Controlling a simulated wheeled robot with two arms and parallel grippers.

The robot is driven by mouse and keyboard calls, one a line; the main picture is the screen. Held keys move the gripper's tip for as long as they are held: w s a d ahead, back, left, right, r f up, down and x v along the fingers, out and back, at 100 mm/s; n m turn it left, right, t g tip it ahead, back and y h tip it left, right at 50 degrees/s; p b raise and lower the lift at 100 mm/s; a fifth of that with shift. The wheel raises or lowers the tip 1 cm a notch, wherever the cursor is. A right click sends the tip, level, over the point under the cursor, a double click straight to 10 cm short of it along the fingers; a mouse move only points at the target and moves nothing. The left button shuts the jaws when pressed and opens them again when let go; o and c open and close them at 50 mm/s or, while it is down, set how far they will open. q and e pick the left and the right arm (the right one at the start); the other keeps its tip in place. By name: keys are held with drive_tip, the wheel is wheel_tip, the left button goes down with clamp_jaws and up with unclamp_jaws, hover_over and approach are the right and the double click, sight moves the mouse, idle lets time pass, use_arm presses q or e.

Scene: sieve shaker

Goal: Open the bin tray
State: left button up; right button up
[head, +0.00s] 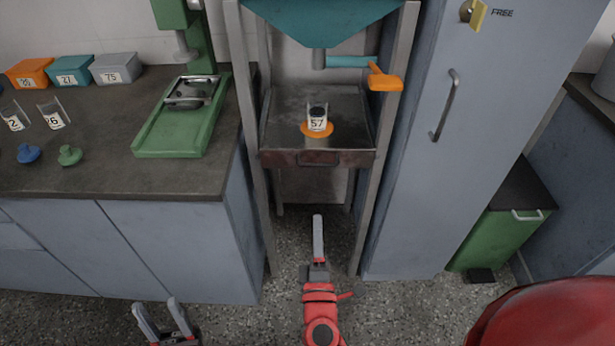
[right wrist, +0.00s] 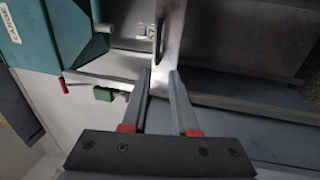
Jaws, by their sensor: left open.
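A grey metal tray with a brown front (head: 345,158) sits in the tall metal frame under a teal hopper; I take it as the bin tray. A handle (head: 318,157) is on its front. A clear cup labelled 57 (head: 317,120) stands in it on an orange-rimmed base. My right gripper (head: 318,218) is in front of and below the tray front, apart from it, seen edge-on in the head view. My left gripper (head: 160,304) is open and empty at the bottom left, low before the counter.
The frame's legs (head: 383,130) flank the tray. A lever with an orange grip (head: 385,82) hangs above it. A counter (head: 105,180) stands left, a grey cabinet (head: 475,110) right, and a green bin (head: 500,235) beyond. Floor before the frame is clear.

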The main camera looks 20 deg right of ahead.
sight(318, 165)
drive_tip(key=p+x, duration=0.1)
drive_tip(key=x, duration=0.7)
drive_tip(key=p+x, duration=0.1)
drive_tip(key=x, duration=0.8)
drive_tip(key=shift+w+d+r, duration=0.1)
drive_tip(key=shift+d, duration=0.15)
clamp_jaws()
idle(0.6)
